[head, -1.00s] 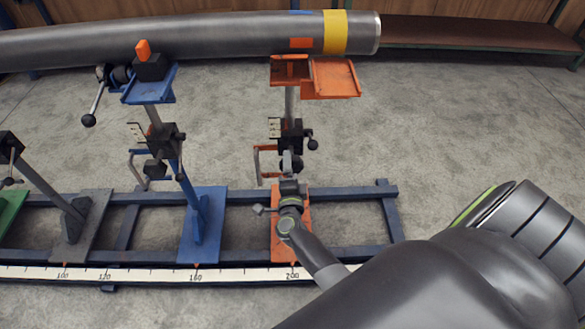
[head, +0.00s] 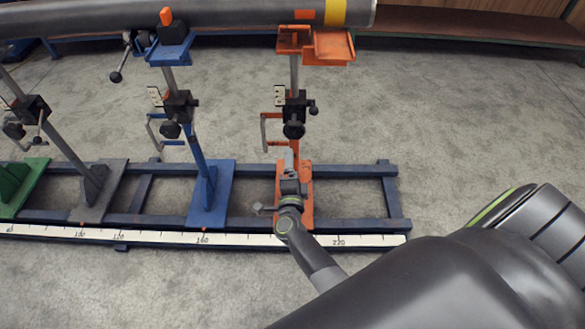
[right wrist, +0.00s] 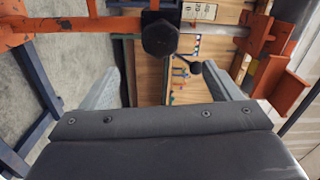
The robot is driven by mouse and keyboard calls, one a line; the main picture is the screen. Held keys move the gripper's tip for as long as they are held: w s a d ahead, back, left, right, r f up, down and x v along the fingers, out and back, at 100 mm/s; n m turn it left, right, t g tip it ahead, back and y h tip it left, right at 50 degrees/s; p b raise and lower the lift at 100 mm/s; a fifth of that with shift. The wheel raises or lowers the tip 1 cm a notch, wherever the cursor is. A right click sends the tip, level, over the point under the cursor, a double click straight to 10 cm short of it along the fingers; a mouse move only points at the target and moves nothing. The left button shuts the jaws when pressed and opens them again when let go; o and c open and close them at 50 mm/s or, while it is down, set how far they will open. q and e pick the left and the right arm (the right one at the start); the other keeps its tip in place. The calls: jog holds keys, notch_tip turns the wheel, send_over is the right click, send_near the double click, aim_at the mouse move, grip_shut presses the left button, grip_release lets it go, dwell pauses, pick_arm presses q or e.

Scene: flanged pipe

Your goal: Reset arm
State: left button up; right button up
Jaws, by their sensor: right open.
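My right gripper (head: 290,158) is in front of the orange stand's base (head: 306,175) in the head view, below the stand's black clamp block (head: 295,107). In the right wrist view, my right gripper (right wrist: 168,80) has its two grey fingers wide apart with nothing held between them. A black hexagonal knob (right wrist: 160,38) shows beyond the fingertips, apart from both. My left gripper is not in view.
A grey pipe (head: 240,12) with a yellow band lies across the stand tops. The blue stand (head: 210,190) is to the left, on a blue rail frame (head: 392,200) with a white scale (head: 150,236). Floor (head: 450,130) to the right is clear.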

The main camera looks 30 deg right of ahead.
jog(key=s+a+f+n+g+y, duration=0.1)
jog(key=s+f+n+g+y, duration=0.25)
jog(key=s+f+n, duration=0.7)
jog(key=s+a+f+n+g+y, duration=0.25)
jog(key=s+f+n+y, duration=0.45)
jog(key=f, duration=0.6)
jog(key=s+d+f+n+g+h, duration=0.1)
jog(key=s+d+f+n+g, duration=0.15)
jog(key=s, duration=0.55)
jog(key=s+d+f+n+g+h, duration=0.1)
jog(key=s+d+f+g, duration=0.15)
jog(key=s, duration=0.65)
jog(key=s+d+f+n+g+h, duration=0.1)
jog(key=s+f+g, duration=0.25)
jog(key=s, duration=0.45)
pick_arm(q)
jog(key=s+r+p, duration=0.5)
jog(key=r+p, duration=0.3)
jog(key=p, duration=0.5)
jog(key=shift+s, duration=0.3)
pick_arm(e)
jog(key=s+r, duration=0.4)
jog(key=r, duration=0.4)
jog(key=shift+a, duration=0.15)
jog(key=shift+s+y, duration=0.1)
jog(key=shift+y, duration=0.15)
